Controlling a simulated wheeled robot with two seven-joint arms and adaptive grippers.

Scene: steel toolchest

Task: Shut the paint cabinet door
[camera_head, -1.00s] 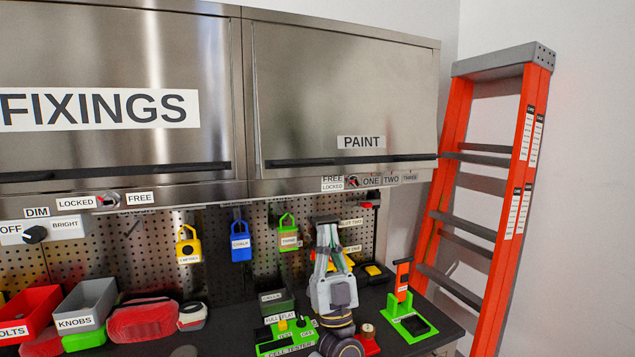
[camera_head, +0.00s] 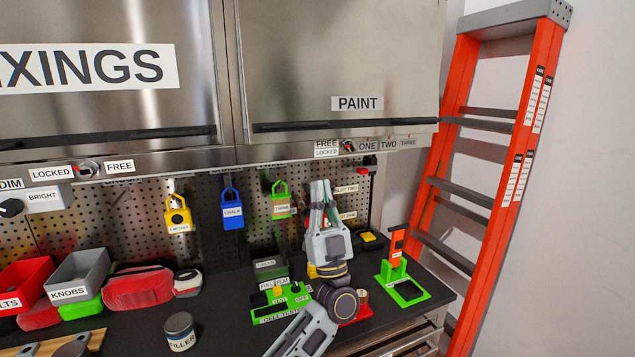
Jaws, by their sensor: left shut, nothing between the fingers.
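The steel paint cabinet door (camera_head: 300,65), labelled PAINT (camera_head: 357,103), hangs at the upper right with a dark handle bar (camera_head: 340,125) along its lower edge. It looks down and flush or nearly flush with the frame; I cannot tell if a small gap is left. A small knob (camera_head: 348,146) sits on the rail below, between FREE/LOCKED labels and ONE, TWO, THREE labels. My left gripper (camera_head: 320,187) points up, shut and empty, below the rail in front of the pegboard, apart from the door. My right gripper is out of view.
The fixings door (camera_head: 100,25) is at left. Padlocks, including a blue one (camera_head: 232,208), hang on the pegboard. A green cell tester (camera_head: 282,302), a green stand (camera_head: 402,288), bins and a filler tin (camera_head: 180,332) crowd the bench. An orange ladder (camera_head: 525,130) stands at right.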

